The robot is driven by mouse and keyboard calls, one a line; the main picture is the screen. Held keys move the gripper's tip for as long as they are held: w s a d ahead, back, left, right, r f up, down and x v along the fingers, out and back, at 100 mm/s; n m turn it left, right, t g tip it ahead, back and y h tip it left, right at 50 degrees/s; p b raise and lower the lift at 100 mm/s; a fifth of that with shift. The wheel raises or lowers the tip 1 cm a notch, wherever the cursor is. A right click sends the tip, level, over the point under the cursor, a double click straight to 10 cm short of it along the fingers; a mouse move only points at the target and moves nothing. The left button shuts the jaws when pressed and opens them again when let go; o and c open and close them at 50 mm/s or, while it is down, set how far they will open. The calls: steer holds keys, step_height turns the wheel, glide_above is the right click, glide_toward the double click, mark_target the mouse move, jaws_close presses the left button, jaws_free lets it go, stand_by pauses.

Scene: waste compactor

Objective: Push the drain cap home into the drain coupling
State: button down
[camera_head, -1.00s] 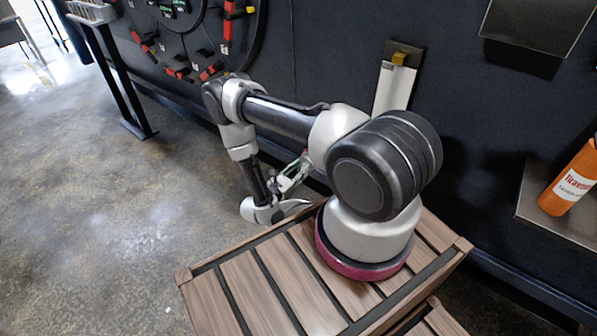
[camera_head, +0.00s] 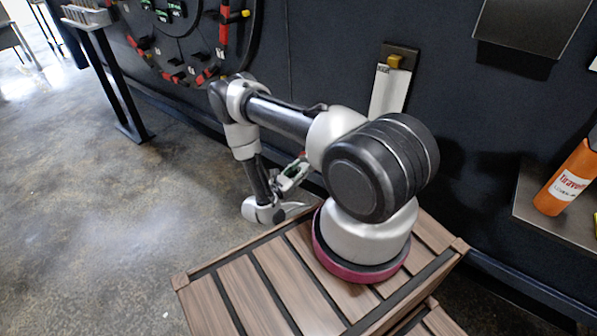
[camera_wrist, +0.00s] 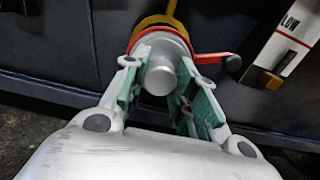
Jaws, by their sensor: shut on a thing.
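My gripper (camera_wrist: 160,95) has its green-padded fingers on both sides of a silver round knob, which I take to be the drain cap (camera_wrist: 158,76), and is shut on it. A red ring (camera_wrist: 146,33) surrounds the silver body just behind the knob, with a red lever (camera_wrist: 212,57) sticking out to the right. A yellow pipe (camera_wrist: 168,9) rises behind. The coupling cannot be told clearly from the cap, and how deep the cap sits is hidden. In the head view my gripper (camera_head: 292,177) is small, low by the wall, and the cap cannot be made out.
A dark wall (camera_head: 320,50) runs close behind my gripper. A white panel marked LOW (camera_wrist: 285,40) with a yellow catch is to the right in the wrist view. An orange bottle (camera_head: 567,180) stands on a shelf at right. The floor (camera_head: 90,220) at left is clear.

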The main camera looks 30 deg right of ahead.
steer(key=c, duration=0.8)
jaws_free()
steer(key=v, duration=0.7)
stand_by(0.5)
